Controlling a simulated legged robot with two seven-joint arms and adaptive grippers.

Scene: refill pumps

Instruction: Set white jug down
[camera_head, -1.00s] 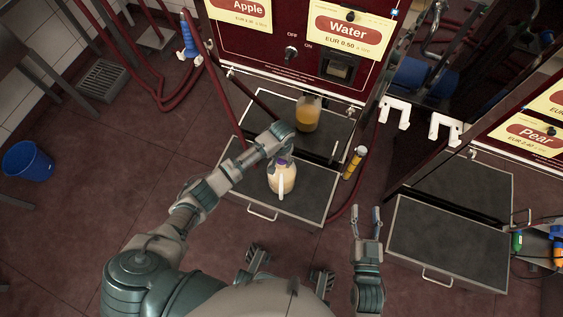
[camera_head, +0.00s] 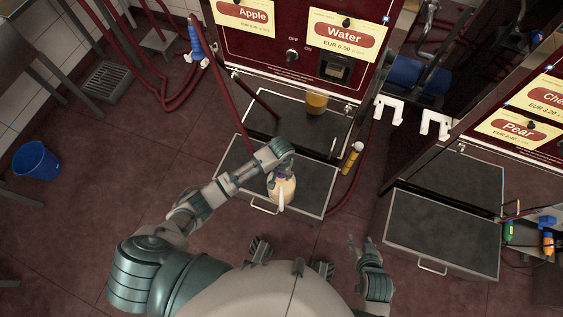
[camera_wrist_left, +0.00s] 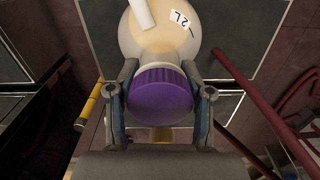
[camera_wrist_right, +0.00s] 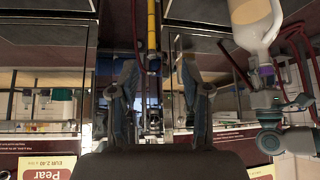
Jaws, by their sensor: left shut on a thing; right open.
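The white jug (camera_head: 281,190) holds pale liquid and is over the front tray (camera_head: 308,208) below the Water machine. My left gripper (camera_head: 284,168) is shut on the jug's neck from above. In the left wrist view, its fingers (camera_wrist_left: 160,95) flank the purple cap (camera_wrist_left: 160,94), with the jug's pale body beyond. The jug also shows beside the left gripper in the right wrist view (camera_wrist_right: 252,22). I cannot tell whether its base touches the tray. My right gripper (camera_head: 359,246) is open and empty, right of this tray.
A container of orange liquid (camera_head: 316,102) stands on the rear tray under the Water machine. A yellow nozzle (camera_head: 352,157) with a red hose is right of the front tray. Another tray (camera_head: 440,235) lies farther right. A blue bin (camera_head: 37,160) stands on the left floor.

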